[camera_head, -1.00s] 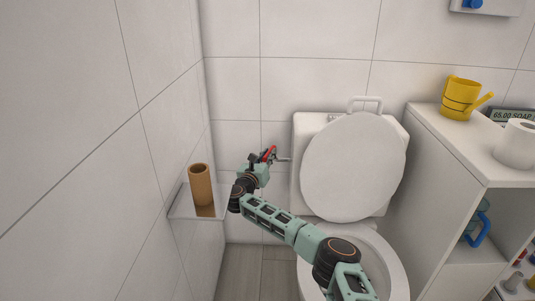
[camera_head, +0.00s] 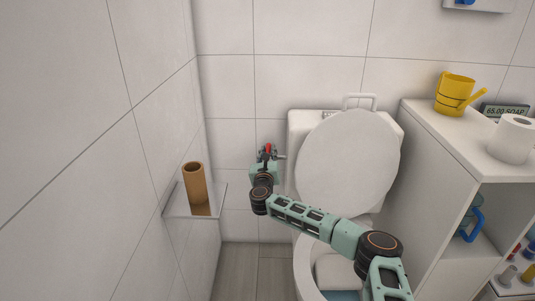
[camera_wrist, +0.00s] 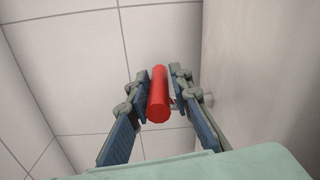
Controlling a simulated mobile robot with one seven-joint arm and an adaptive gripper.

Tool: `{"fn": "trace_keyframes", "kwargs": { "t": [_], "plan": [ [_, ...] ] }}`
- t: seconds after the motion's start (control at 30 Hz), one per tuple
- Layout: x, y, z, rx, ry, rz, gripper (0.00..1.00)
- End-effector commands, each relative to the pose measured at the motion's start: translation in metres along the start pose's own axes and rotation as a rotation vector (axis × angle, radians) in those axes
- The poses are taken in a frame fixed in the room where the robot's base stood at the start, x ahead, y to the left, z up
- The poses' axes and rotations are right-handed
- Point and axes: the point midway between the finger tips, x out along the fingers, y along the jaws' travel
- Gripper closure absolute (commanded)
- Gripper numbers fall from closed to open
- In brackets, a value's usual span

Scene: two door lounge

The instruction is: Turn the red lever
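The red lever (camera_head: 268,149) sits at the wall just left of the toilet tank. In the wrist view the red lever (camera_wrist: 158,96) is a smooth round bar lying between the two finger pads. My gripper (camera_head: 267,157) is at the lever, with one finger on each side of it. In the wrist view my gripper (camera_wrist: 159,78) has its pads close against the lever's sides, shut on it. The lever's fixed end is mostly hidden behind the gripper.
The toilet tank (camera_head: 301,180) and raised lid (camera_head: 348,160) are close on the right. A small shelf (camera_head: 178,204) with a cardboard tube (camera_head: 194,183) is on the left wall. A white cabinet (camera_head: 430,150) carries a yellow can (camera_head: 453,92) and a paper roll (camera_head: 513,138).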

Motion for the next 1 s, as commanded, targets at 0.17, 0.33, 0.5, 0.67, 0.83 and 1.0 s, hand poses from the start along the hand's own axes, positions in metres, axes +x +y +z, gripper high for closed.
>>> {"fn": "trace_keyframes", "kwargs": {
  "t": [0.17, 0.33, 0.5, 0.67, 0.83, 1.0],
  "plan": [
    [-0.001, 0.001, -0.002, 0.0, 0.003, 0.0, 0.67],
    [-0.001, 0.001, -0.003, 0.0, 0.004, 0.001, 0.67],
    [-0.007, 0.001, -0.003, 0.0, 0.005, 0.002, 0.67],
    [-0.025, 0.002, -0.003, 0.001, 0.005, 0.003, 0.67],
    [-0.051, 0.001, -0.003, 0.001, 0.005, 0.002, 0.67],
    [-0.08, 0.001, -0.002, 0.001, 0.004, 0.003, 0.67]
  ]
}}
